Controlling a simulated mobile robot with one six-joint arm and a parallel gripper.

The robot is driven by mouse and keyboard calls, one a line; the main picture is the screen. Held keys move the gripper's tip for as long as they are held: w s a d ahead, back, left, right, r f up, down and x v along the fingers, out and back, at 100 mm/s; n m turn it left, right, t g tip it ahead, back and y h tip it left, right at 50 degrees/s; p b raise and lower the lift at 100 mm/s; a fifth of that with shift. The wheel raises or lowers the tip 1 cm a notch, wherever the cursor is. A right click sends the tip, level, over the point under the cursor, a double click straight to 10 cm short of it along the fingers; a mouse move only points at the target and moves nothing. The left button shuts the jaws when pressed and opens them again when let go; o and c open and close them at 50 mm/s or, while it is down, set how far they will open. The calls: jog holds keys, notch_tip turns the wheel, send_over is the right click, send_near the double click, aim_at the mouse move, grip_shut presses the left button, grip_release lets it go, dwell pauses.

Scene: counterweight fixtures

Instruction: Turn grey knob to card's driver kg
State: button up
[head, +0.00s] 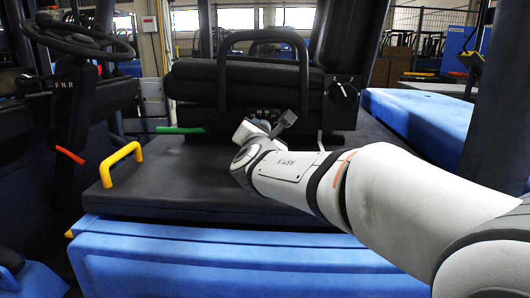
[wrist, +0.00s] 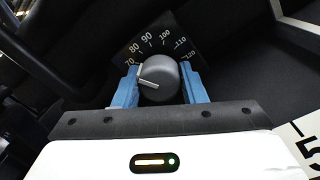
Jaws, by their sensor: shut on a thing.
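The grey knob (wrist: 158,78) sits in front of a black dial plate (wrist: 165,42) with white numbers from 70 to 120. The white line on the knob points left, close to the 70 end of the scale. My gripper (wrist: 160,88) has its blue fingers on both sides of the knob and is shut on it. In the head view my gripper (head: 266,128) is at the base of the black seat, and the knob is hidden there. A white card-like piece (wrist: 306,146) with a large "5" shows only in part; no driver kg is readable.
The black seat (head: 200,90) has a black knob (head: 344,92) on its right side. A green lever (head: 180,130) and a yellow handle (head: 122,163) stand left of my arm. A steering wheel (head: 75,38) and a red lever (head: 70,155) are farther left.

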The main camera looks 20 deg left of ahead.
jog(key=shift+f+m+b, duration=0.1)
jog(key=shift+m+b, duration=1.2)
jog(key=shift+b, duration=0.4)
jog(key=o, duration=1)
jog(key=shift+w, duration=0.1)
jog(key=v, duration=0.8)
jog(key=shift+a, duration=0.1)
